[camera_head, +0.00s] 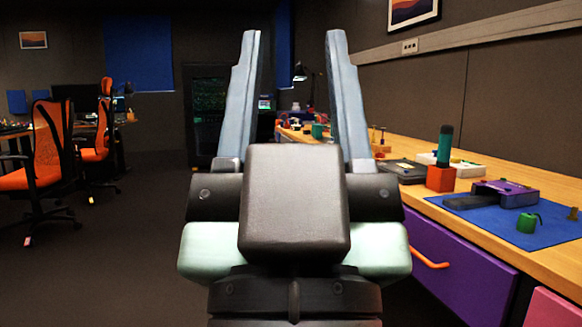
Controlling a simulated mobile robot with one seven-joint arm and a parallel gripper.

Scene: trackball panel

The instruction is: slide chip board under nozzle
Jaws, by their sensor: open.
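My gripper (293,36) fills the middle of the view, with its two long grey fingers pointing up and wide apart. It is open, with nothing between the fingers, and stands to the left of the workbench. On the bench, a purple device (514,193) with a dark grey flat part (471,201) at its left lies on a blue mat (482,227). I cannot tell a chip board or a nozzle for certain at this size. My gripper hides part of the bench's far end.
Orange chairs (52,145) are at left; the floor between is clear.

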